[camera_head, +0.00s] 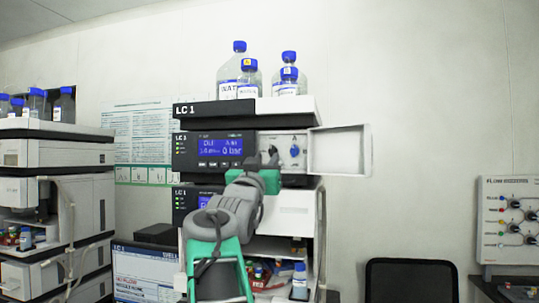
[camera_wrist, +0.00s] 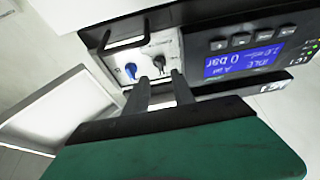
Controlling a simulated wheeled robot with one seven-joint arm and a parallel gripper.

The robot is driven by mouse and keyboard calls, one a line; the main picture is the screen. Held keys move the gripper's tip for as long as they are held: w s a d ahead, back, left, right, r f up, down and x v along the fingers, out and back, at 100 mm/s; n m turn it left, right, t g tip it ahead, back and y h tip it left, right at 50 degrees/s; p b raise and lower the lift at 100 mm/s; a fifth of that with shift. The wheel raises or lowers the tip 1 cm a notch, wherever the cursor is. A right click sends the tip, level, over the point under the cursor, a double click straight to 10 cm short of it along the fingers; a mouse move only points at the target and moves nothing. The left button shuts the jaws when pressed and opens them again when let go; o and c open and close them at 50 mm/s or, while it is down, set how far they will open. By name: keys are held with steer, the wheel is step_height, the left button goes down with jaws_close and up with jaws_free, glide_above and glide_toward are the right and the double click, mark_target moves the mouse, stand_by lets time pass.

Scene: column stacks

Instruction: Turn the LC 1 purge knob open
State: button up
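The LC 1 stack (camera_head: 245,108) stands in the centre of the head view. Its pump module has an open front door (camera_head: 338,150), exposing a white panel with a blue knob (camera_head: 295,151) and a dark grey knob. In the wrist view, the blue knob (camera_wrist: 131,70) is left of the dark grey knob (camera_wrist: 160,63). Their labels are too small to read, so I cannot tell which is the purge knob. My gripper (camera_head: 265,160) is in front of the panel. In the wrist view my gripper (camera_wrist: 160,80) is open, its fingertips apart just short of the grey knob.
The pump display (camera_wrist: 240,60) reads 0 bar. The open door also shows in the wrist view (camera_wrist: 55,110), left of my gripper. Several blue-capped bottles (camera_head: 288,84) stand on top of the stack. Another instrument stack (camera_head: 55,155) is at the left. A chair (camera_head: 411,280) stands at the lower right.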

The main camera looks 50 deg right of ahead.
mark_target(271, 151)
steer(key=p+x, duration=0.2)
steer(key=x, duration=0.3)
steer(key=shift+w+d+r, duration=0.1)
steer(key=shift+w+d, duration=0.05)
steer(key=shift+d, duration=0.05)
jaws_close()
